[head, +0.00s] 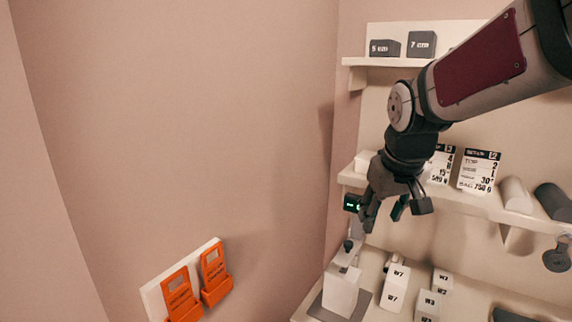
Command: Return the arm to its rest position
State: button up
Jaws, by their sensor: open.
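My arm reaches in from the upper right of the head view. My gripper (396,208) hangs at its end with the fingers spread and pointing down. Nothing shows between the fingers. It is in front of the middle shelf, above the lower surface with the white blocks. The gripper hides part of the middle shelf and part of a small device with a green light.
The upper shelf (390,62) holds dark blocks marked 5 cm and 7 cm. The middle shelf (475,206) holds printed cards (478,171) and cylinders (515,195). White blocks (395,287) stand below. Orange holders (215,274) are on the left wall; the space before that wall is clear.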

jog(key=s+r+m, duration=0.1)
jog(key=s, duration=2.1)
jog(key=shift+s+m+t+y, duration=0.3)
jog(key=shift+m+t, duration=0.1)
